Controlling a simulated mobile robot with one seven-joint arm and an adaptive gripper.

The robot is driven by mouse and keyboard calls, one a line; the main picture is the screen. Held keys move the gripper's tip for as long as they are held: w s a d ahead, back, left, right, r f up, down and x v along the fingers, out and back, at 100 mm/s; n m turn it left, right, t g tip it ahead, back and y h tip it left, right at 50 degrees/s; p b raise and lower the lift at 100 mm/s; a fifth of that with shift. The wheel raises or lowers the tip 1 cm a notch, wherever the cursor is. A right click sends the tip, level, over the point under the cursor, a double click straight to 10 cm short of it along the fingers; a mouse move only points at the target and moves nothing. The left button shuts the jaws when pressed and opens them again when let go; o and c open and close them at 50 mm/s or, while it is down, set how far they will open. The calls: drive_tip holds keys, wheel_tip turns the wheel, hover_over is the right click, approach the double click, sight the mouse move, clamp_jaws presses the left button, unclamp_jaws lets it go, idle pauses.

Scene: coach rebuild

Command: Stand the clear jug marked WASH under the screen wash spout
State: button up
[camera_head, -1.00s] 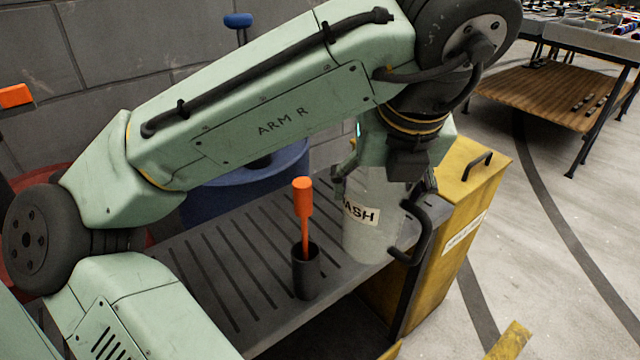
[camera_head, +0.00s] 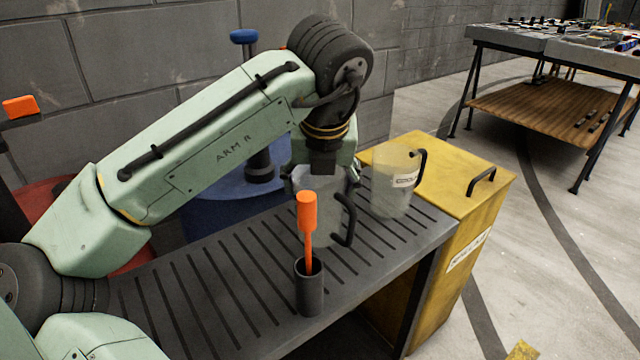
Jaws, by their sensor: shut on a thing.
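My gripper (camera_head: 322,182) is shut on a clear jug (camera_head: 326,224) with a black handle on its right. The jug is upright over the slatted bench (camera_head: 235,310), partly hidden by my gripper and an orange-handled tool. Its label does not show now. I cannot tell whether its base touches the bench. A blue drum (camera_head: 225,220) stands behind, with a black fitting (camera_head: 260,166) and a blue-topped part (camera_head: 243,37) above it. My arm hides much of these, and I cannot make out a spout opening.
A second clear jug (camera_head: 390,195) with a label stands right of the held one. The orange-handled tool (camera_head: 307,215) stands in a black cup (camera_head: 309,290) in front. A yellow cabinet (camera_head: 460,215) adjoins the bench's right end. A red drum (camera_head: 55,200) is at left.

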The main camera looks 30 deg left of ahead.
drive_tip(key=shift+f, duration=0.15)
drive_tip(key=o, duration=1.6)
drive_tip(key=p+v, duration=0.1)
drive_tip(key=v, duration=1.1)
drive_tip(key=shift+p, duration=0.4)
